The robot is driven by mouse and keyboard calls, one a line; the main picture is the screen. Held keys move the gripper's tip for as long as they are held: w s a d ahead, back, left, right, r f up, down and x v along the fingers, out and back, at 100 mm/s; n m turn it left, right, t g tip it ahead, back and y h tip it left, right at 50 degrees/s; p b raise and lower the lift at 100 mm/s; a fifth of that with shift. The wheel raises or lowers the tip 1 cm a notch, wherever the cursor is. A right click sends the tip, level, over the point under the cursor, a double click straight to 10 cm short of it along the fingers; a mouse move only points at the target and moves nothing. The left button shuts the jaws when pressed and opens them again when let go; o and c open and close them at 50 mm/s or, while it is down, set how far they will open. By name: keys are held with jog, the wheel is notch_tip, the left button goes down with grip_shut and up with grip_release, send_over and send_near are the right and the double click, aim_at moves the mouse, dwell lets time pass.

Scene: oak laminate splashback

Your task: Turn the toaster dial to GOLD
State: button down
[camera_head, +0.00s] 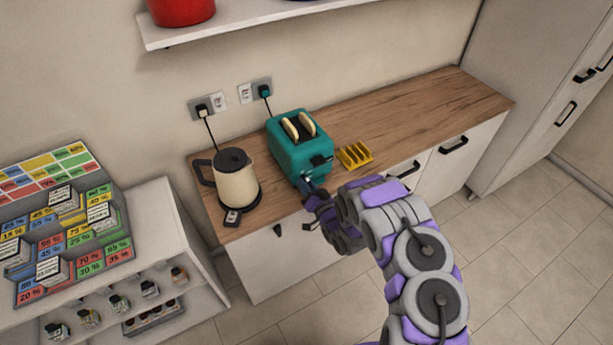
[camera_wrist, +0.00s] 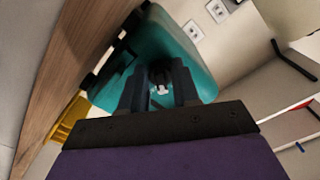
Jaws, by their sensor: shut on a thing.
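The teal toaster (camera_head: 293,155) stands on the wooden counter with two slices of bread in its top slots. In the wrist view the toaster (camera_wrist: 196,62) fills the space ahead of my gripper. My gripper (camera_head: 307,184) reaches the toaster's front face, low on it. In the wrist view my gripper (camera_wrist: 160,88) is shut on the dark round dial (camera_wrist: 160,72), with a finger on each side. A pale mark shows on the dial between the fingers. The dial's printed settings, including GOLD, are not readable.
A cream kettle (camera_head: 238,184) stands left of the toaster. A yellow rack (camera_head: 354,155) sits close on its right. The wooden counter (camera_head: 425,106) is clear farther right. A shelf (camera_head: 240,22) hangs above. A display stand (camera_head: 60,225) is at the left.

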jog(key=m+p, duration=0.4)
jog(key=p, duration=0.1)
jog(key=shift+s+m, duration=0.15)
jog(key=shift+m, duration=0.15)
jog(key=shift+p, duration=0.3)
jog(key=shift+f, duration=0.1)
jog(key=c, duration=0.8)
grip_release()
jog(key=shift+c, duration=0.2)
jog(key=v, duration=1.7)
jog(key=shift+d, duration=0.1)
